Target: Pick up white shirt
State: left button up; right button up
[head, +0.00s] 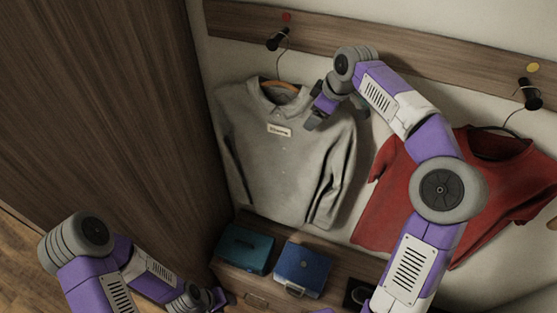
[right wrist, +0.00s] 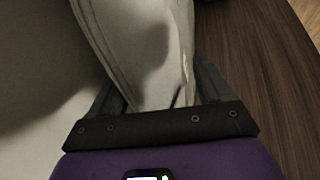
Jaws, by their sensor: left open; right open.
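The white shirt (head: 285,160), pale grey in this light, has long sleeves, a collar and a small name label. It hangs on a wooden hanger (head: 280,86) from a dark hook on the left. My right gripper (head: 315,118) is open at the shirt's shoulder on the picture's right. In the right wrist view, pale shirt cloth (right wrist: 150,50) lies between its spread fingers; whether they touch it I cannot tell. My left gripper (head: 218,299) is open and low, below the shirt, near the bench. Its fingertips are partly cut off by the picture's lower edge.
A red shirt (head: 400,185) hangs on the right, partly behind my right arm. A teal case (head: 245,250) and a blue case (head: 302,268) sit on a wooden bench below. A tall wooden panel (head: 100,100) bounds the left. A hook rail (head: 400,42) runs above.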

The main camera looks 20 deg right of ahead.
jog(key=shift+f, duration=0.25)
dwell(0.3)
grip_shut()
dwell(0.4)
